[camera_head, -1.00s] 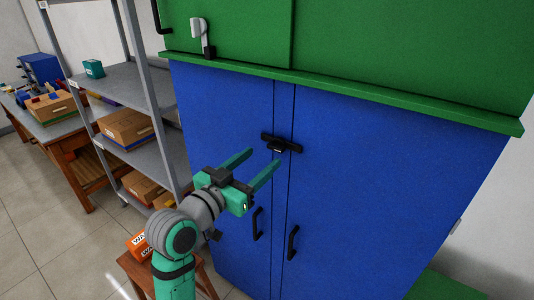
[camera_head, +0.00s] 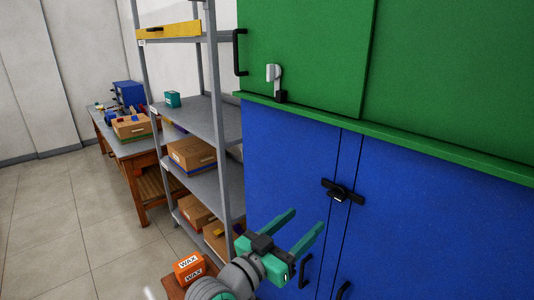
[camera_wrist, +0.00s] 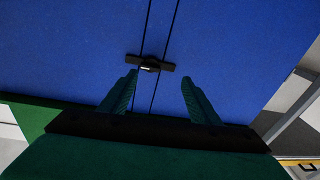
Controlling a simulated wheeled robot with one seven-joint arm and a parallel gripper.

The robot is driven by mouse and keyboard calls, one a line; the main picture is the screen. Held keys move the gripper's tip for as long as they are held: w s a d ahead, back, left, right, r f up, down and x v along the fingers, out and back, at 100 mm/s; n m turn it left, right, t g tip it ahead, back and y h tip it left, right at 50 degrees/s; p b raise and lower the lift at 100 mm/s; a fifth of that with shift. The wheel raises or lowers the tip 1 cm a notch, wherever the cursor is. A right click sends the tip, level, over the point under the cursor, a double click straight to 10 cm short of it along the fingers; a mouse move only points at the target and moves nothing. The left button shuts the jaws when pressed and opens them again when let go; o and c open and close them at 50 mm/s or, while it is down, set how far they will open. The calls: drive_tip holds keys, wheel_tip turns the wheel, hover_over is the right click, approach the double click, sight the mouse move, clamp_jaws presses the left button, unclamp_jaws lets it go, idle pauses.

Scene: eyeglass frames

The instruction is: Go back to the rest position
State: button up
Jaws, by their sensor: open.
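My gripper (camera_head: 303,228) is open and empty, its two teal fingers spread apart in front of the blue cabinet (camera_head: 290,150). In the wrist view my gripper (camera_wrist: 160,97) also shows nothing between its fingers. The black latch (camera_head: 342,192) lies across the seam of the two blue doors, above and to the right of the fingers in the head view. In the wrist view the latch (camera_wrist: 150,64) is beyond the fingertips, apart from them. The blue doors are closed.
A grey metal shelf (camera_head: 213,120) with cardboard boxes stands left of the cabinet. A small wooden stool (camera_head: 175,286) with orange WAX boxes (camera_head: 189,268) is close to my arm. A green cabinet (camera_head: 305,50) is above the blue one. Open floor (camera_head: 90,215) lies at the left.

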drive_tip(key=s+a+f+n+t+y, duration=0.2)
drive_tip(key=s+f+n+y, duration=0.2)
drive_tip(key=f, duration=0.5)
drive_tip(key=s+a+f+n+t+y, duration=0.1)
drive_tip(key=s+a+f+n+y, duration=0.2)
drive_tip(key=f, duration=0.6)
drive_tip(key=s+a+f+n+t+y, duration=0.15)
drive_tip(key=s+f+n+y, duration=0.3)
drive_tip(key=f, duration=0.45)
drive_tip(key=s+a+f+m+g+y, duration=0.1)
drive_tip(key=s+a+f, duration=0.1)
drive_tip(key=s, duration=1.2)
drive_tip(key=s+a+f+m+g+y, duration=0.1)
drive_tip(key=s+a+f+m, duration=0.1)
drive_tip(key=s, duration=1.2)
drive_tip(key=shift+a+f, duration=0.2)
drive_tip(key=shift+f, duration=0.65)
